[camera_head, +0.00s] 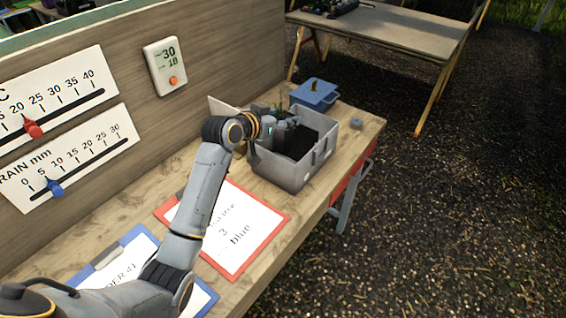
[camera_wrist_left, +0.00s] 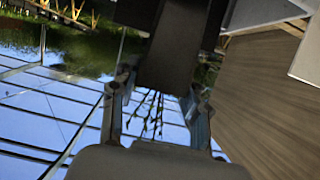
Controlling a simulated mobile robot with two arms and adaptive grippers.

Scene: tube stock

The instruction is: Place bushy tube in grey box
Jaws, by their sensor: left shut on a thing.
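The grey box (camera_head: 283,172) stands open on the wooden bench, with a dark inside. My left gripper (camera_head: 287,124) is over the back part of the box and is shut on the bushy tube. In the left wrist view the dark tube (camera_wrist_left: 172,60) is between the fingers, with several thin green stems (camera_wrist_left: 150,112) spreading from it. That view is turned over, with the sky low in the picture. In the head view the arm hides most of the tube. I cannot tell whether the tube touches the box floor. My right gripper is out of view.
A red clipboard (camera_head: 262,262) and a blue clipboard (camera_head: 203,300) lie in front. A gauge wall (camera_head: 120,100) rises left.

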